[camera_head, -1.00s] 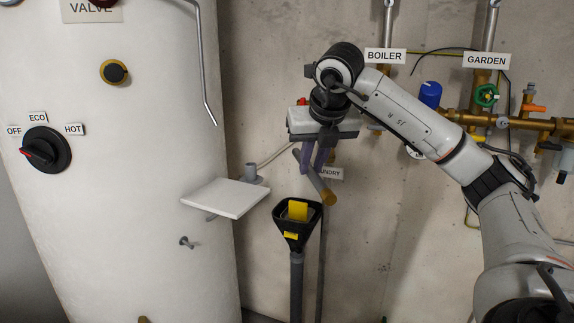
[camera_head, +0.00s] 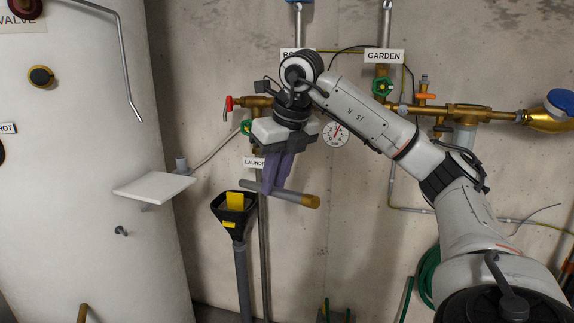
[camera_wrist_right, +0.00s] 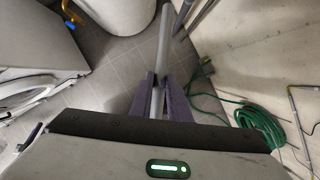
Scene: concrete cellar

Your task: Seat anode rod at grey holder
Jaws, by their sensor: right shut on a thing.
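The anode rod is a thin grey bar with a brass-coloured end (camera_head: 310,201). My right gripper (camera_head: 273,186) is shut on it, its purple fingers pointing down. The rod lies nearly level, brass end to the right and slightly lower, grey end to the left. In the right wrist view the grey rod (camera_wrist_right: 164,42) runs upward from between the fingers (camera_wrist_right: 158,98). A small grey cup, seemingly the grey holder (camera_head: 181,165), stands at the back of the white shelf beside the tank. The rod is apart from it, to its right. My left gripper is out of view.
A black funnel (camera_head: 233,212) with a yellow piece stands left of and below the rod, close in the picture. The white shelf (camera_head: 153,188) juts from the tank. Brass pipes and valves (camera_head: 460,113) line the wall at right. A green hose (camera_head: 428,274) hangs below.

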